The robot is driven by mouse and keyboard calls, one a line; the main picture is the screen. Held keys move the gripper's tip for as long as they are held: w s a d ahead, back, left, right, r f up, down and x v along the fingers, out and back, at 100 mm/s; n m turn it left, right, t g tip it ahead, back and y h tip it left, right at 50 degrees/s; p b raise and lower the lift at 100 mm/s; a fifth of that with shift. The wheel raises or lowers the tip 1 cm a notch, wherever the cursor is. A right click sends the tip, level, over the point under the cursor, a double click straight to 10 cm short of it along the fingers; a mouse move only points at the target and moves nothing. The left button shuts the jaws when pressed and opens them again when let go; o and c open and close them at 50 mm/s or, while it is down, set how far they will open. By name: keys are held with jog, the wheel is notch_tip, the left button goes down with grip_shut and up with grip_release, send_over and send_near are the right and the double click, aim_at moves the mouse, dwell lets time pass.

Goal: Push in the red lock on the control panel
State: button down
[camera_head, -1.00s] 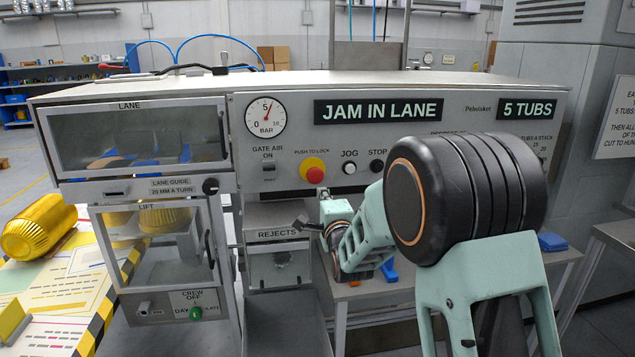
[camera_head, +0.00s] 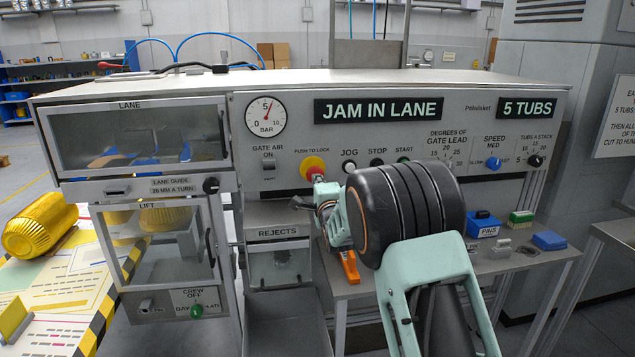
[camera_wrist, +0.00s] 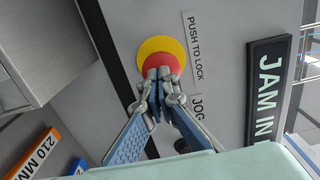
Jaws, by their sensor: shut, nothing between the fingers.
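The red lock (camera_head: 314,170) is a round red button on a yellow disc, under the words PUSH TO LOCK on the control panel (camera_head: 222,130). In the wrist view the red lock (camera_wrist: 160,66) sits straight ahead of my fingertips, its lower part hidden behind them. My gripper (camera_wrist: 159,74) is shut and empty, its fingertips overlapping the red face. I cannot tell whether they touch it. In the head view my gripper (camera_head: 320,182) is just below and right of the lock, partly hidden by my arm.
The JOG button (camera_head: 349,166) is close to the right of the lock, with STOP (camera_head: 377,164) beyond it. The gate air switch (camera_head: 268,172) is to its left.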

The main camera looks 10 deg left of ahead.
jog(key=shift+b+x, duration=0.95)
jog(key=shift+x, duration=0.2)
